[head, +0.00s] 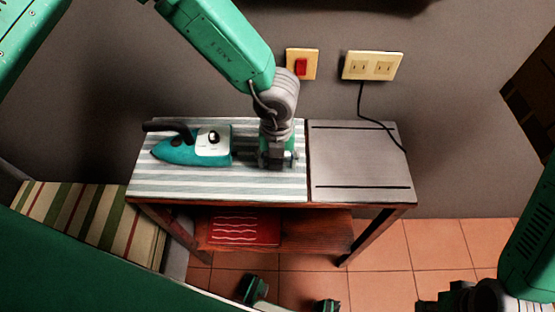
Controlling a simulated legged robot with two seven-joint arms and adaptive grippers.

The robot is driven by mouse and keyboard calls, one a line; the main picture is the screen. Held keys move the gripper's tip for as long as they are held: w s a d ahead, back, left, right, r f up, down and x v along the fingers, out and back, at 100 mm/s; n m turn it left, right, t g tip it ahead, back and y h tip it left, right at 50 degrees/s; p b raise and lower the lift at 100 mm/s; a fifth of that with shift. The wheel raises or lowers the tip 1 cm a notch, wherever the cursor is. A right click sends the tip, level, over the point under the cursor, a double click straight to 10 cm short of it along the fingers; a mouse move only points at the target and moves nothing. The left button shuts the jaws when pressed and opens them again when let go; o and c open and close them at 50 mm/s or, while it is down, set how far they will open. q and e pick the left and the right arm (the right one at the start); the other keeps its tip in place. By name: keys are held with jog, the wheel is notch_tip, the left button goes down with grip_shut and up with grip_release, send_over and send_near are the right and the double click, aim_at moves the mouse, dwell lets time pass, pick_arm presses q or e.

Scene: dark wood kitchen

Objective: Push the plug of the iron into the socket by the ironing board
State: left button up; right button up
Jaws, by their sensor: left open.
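The teal and white iron (191,146) with a black handle lies on the left part of the striped ironing board (165,185). A cream wall socket (372,66) is above the board's right end. A dark cord (362,103) hangs from the socket's lower edge and runs down to the board's right side. I cannot make out a separate plug, nor whether the cord's end is seated. My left gripper (277,161) points down over the striped cover, right of the iron, open and apparently empty. My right gripper (452,299) is at the bottom right, partly cut off; its jaws are unclear.
A grey metal plate (355,165) forms the board's right part. A red folded cloth (240,230) lies on the lower shelf (315,225). A striped cushioned seat (85,220) stands at the left. Tiled floor is free at the right.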

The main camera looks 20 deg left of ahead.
pick_arm(q)
jog(key=shift+a, duration=0.1)
jog(key=c, duration=1)
jog(key=shift+a, duration=0.25)
jog(key=shift+c, duration=0.6)
pick_arm(e)
jog(key=shift+a, duration=0.3)
pick_arm(q)
jog(key=r, duration=0.8)
jog(key=shift+d+r, duration=0.2)
jog(key=shift+r, duration=0.1)
jog(key=shift+a+r, duration=0.1)
jog(key=shift+r, duration=0.6)
pick_arm(e)
jog(key=shift+d+r, duration=0.1)
jog(key=shift+r, duration=0.1)
